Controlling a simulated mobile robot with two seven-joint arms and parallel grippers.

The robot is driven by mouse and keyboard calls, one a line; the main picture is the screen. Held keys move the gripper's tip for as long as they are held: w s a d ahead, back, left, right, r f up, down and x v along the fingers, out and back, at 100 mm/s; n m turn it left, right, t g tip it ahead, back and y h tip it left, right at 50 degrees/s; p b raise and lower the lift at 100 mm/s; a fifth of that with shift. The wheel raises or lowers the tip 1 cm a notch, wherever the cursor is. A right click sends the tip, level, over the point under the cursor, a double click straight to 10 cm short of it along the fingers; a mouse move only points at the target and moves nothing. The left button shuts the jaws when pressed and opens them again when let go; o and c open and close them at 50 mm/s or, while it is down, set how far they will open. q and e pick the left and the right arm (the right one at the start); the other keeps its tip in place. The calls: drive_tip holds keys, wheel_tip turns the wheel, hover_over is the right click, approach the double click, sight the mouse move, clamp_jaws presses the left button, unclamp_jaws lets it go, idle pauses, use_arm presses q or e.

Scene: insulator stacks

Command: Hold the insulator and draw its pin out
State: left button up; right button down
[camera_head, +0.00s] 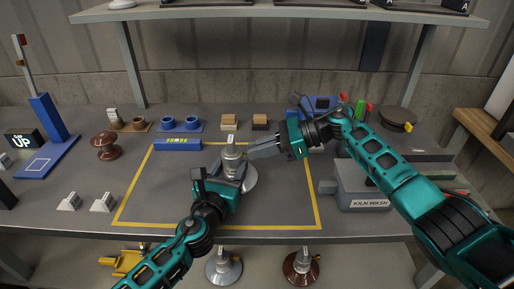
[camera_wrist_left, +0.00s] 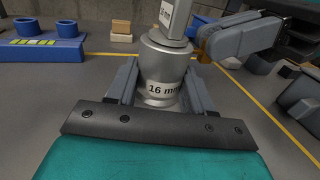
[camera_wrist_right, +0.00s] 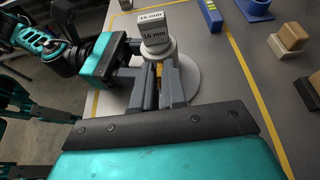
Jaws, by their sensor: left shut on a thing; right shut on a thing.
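The grey insulator (camera_head: 249,181) stands upright inside the yellow-outlined area of the bench. Its metal cap, marked 16 mm, shows in the left wrist view (camera_wrist_left: 163,70). The pale disc shows in the right wrist view (camera_wrist_right: 187,80). My left gripper (camera_head: 228,178) is shut around the cap from the front. My right gripper (camera_head: 252,150) comes from the right, its fingertips at the cap's side. It is shut on a small brass-coloured pin, seen in the left wrist view (camera_wrist_left: 203,57) and between the fingers in the right wrist view (camera_wrist_right: 159,74). How far the pin sits in the cap is hidden.
A blue bar (camera_head: 178,144) lies at the area's back left edge. A brown insulator (camera_head: 105,146) stands to the left. A grey box marked KILN WASH (camera_head: 365,190) stands right, under my right arm. The front left of the outlined area is clear.

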use_arm(q)
drive_tip(key=shift+w+r, duration=0.1)
drive_tip(key=shift+r, duration=0.05)
use_arm(e)
drive_tip(key=shift+w+d, duration=0.1)
drive_tip(key=shift+d, duration=0.7)
use_arm(q)
drive_tip(key=shift+a, duration=0.1)
use_arm(e)
drive_tip(key=c, duration=1.5)
unclamp_jaws()
drive_tip(key=o, duration=0.3)
drive_tip(key=shift+a, duration=0.1)
drive_tip(key=shift+o, duration=0.2)
drive_tip(key=v, duration=1.2)
drive_tip(key=shift+r, duration=0.1)
